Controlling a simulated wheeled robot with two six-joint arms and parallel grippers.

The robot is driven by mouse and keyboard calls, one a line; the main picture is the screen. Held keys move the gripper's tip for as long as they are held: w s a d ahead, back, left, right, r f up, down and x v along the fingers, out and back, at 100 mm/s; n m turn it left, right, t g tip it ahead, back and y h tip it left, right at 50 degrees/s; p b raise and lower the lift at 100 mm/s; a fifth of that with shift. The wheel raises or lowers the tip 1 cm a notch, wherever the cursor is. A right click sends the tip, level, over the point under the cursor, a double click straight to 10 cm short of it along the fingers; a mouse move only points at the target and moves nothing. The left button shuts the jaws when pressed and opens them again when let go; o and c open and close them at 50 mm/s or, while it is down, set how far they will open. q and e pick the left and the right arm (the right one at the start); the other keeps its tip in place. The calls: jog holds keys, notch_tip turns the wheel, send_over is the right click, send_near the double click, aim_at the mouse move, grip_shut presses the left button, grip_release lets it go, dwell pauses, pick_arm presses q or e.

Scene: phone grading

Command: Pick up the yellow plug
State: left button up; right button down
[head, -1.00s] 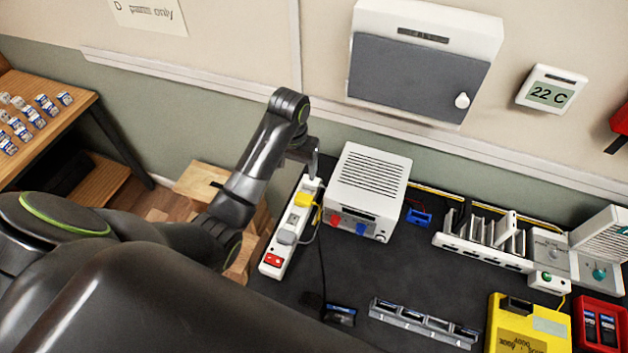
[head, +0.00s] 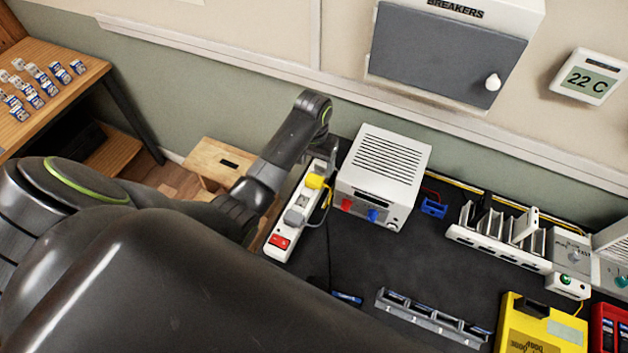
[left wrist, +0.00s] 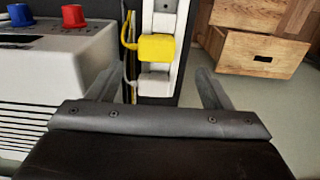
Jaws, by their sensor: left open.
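The yellow plug (head: 316,181) sits in the white power strip (head: 277,241), with a yellow cord running from it. In the left wrist view the yellow plug (left wrist: 157,47) lies just beyond the fingertips, roughly centred between them. My left gripper (left wrist: 158,84) is open and empty, its two fingers spread apart. In the head view my left gripper (head: 332,152) is over the far end of the strip, close to the plug and partly hidden by its own wrist. A grey plug (head: 295,216) sits nearer on the strip, beside a red switch (head: 279,242). My right gripper is not seen.
A white vented power supply (head: 385,172) with red and blue knobs stands close right of the strip. A wooden drawer unit (head: 215,160) is to its left, beyond the bench edge. A grey slotted rack (head: 430,318) and a yellow box (head: 540,330) lie nearer on the dark bench.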

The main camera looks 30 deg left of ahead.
aim_at(315, 179)
pick_arm(q)
jog(key=shift+f, duration=0.8)
jog(key=shift+d+f+p, duration=0.15)
jog(key=shift+f+p, duration=0.2)
jog(key=shift+p, duration=0.1)
notch_tip(315, 179, down, 3)
jog(key=shift+s+d+f+p, duration=0.1)
jog(key=shift+s+d+p, duration=0.05)
jog(key=shift+p, duration=0.2)
jog(key=shift+f, duration=0.45)
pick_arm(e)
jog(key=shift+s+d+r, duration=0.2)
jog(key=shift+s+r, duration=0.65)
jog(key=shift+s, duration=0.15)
pick_arm(q)
jog(key=shift+c, duration=0.3)
jog(key=c, duration=1.2)
